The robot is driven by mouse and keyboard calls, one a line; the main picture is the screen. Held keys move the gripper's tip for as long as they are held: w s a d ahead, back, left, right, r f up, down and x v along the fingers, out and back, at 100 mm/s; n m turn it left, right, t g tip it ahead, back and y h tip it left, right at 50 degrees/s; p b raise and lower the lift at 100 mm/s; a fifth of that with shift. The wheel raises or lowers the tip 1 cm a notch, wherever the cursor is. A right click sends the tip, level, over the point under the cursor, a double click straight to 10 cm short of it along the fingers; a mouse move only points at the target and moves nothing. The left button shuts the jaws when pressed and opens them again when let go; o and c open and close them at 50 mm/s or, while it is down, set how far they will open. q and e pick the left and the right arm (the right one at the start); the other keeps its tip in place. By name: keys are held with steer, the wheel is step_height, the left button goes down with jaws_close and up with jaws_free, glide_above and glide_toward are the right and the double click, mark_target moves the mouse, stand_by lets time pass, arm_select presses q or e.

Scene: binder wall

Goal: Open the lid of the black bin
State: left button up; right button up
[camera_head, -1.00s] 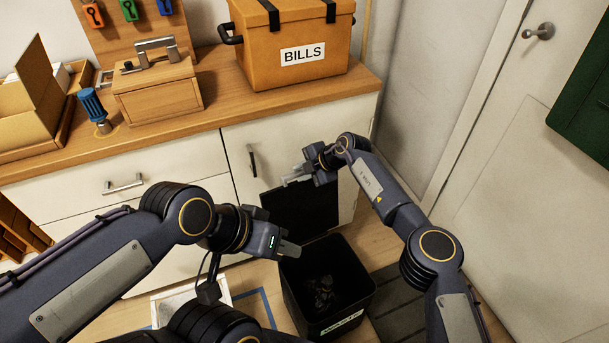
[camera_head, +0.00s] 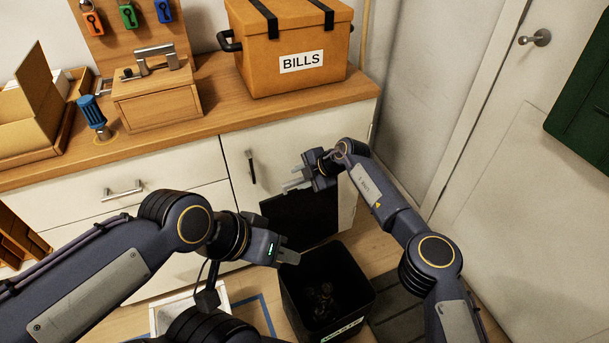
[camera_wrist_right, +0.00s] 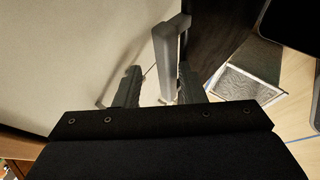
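The black bin (camera_head: 328,285) stands on the floor in front of the cabinet, with dark contents inside. Its lid (camera_head: 302,217) is up, standing steeply behind the opening near the cabinet door. The lid also seems to be the dark panel in the right wrist view (camera_wrist_right: 215,35). My right gripper (camera_head: 291,181) is just above the lid's top edge, its two fingers apart; in the right wrist view (camera_wrist_right: 160,85) they are also apart. My left gripper (camera_head: 288,256) hangs at the bin's back left rim, in front of the lid; whether its fingers are apart is unclear.
A cabinet (camera_head: 190,200) with a wooden top stands behind. Its dark door handle (camera_head: 251,167) is left of my right gripper. A white frame (camera_head: 165,310) is on the floor left; a dark mat (camera_head: 400,310) is right.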

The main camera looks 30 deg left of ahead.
steer(key=p+v, duration=0.1)
steer(key=v, duration=0.6)
steer(key=shift+d+r, duration=0.25)
